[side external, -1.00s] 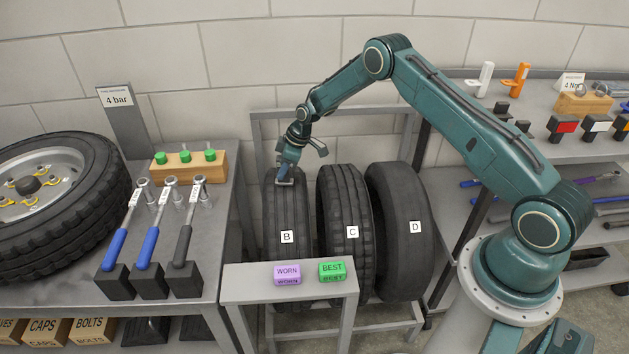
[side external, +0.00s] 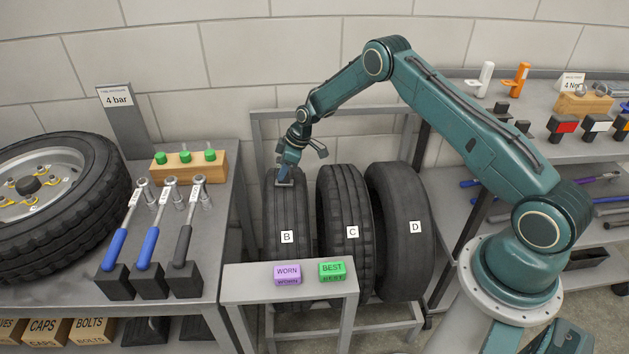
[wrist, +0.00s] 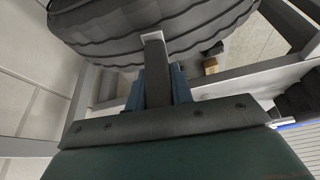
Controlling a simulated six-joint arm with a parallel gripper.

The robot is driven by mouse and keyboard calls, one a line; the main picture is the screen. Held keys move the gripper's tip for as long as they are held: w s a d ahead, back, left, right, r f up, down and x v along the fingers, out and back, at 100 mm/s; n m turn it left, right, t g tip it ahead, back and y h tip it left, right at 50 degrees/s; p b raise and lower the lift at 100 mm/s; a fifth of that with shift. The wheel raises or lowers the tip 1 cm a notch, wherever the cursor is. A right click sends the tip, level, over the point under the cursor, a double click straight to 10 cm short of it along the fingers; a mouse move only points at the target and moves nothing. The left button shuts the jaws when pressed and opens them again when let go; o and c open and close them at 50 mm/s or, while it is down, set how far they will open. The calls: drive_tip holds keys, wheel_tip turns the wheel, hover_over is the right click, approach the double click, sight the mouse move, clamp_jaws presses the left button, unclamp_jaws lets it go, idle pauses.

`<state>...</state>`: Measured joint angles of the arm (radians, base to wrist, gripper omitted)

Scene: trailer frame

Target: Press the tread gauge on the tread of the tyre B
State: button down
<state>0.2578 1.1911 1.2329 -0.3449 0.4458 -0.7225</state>
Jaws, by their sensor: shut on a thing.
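Tyre B (side external: 286,212) stands upright at the left of the rack, with a white label B on it. My gripper (side external: 287,170) is over the top of tyre B and points down. In the wrist view my gripper (wrist: 158,88) is shut on the tread gauge (wrist: 154,60), a grey bar with a pale, wide end. The pale end is at the tread of tyre B (wrist: 200,20) in the wrist view and looks to be touching it, though the exact contact is hard to tell. In the side view the gauge's foot (side external: 284,184) shows at the top of the tread.
Tyre C (side external: 343,210) and tyre D (side external: 402,215) stand to the right on the same rack. A small grey stand (side external: 250,287) in front holds a purple WORN block (side external: 287,271) and a green BEST block (side external: 332,269). A tool bench (side external: 215,255) is at the left.

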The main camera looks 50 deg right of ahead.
drive_tip(key=shift+f, duration=0.5)
idle(1.2)
drive_tip(key=shift+r, duration=0.15)
drive_tip(key=shift+r, duration=2.95)
drive_tip(key=shift+a, duration=0.1)
drive_tip(key=s+a+r, duration=0.3)
drive_tip(key=a+r, duration=0.1)
drive_tip(key=a, duration=0.5)
drive_tip(key=s+a+r, duration=0.2)
drive_tip(key=a+r, duration=0.2)
drive_tip(key=a, duration=0.5)
drive_tip(key=s+a+r+n, duration=0.1)
drive_tip(key=s+a+r, duration=0.5)
drive_tip(key=s+a, duration=0.55)
wheel_tip(320, 180, down, 16)
drive_tip(key=shift+w+a, duration=0.15)
drive_tip(key=shift+a, duration=0.2)
drive_tip(key=shift+f, duration=0.15)
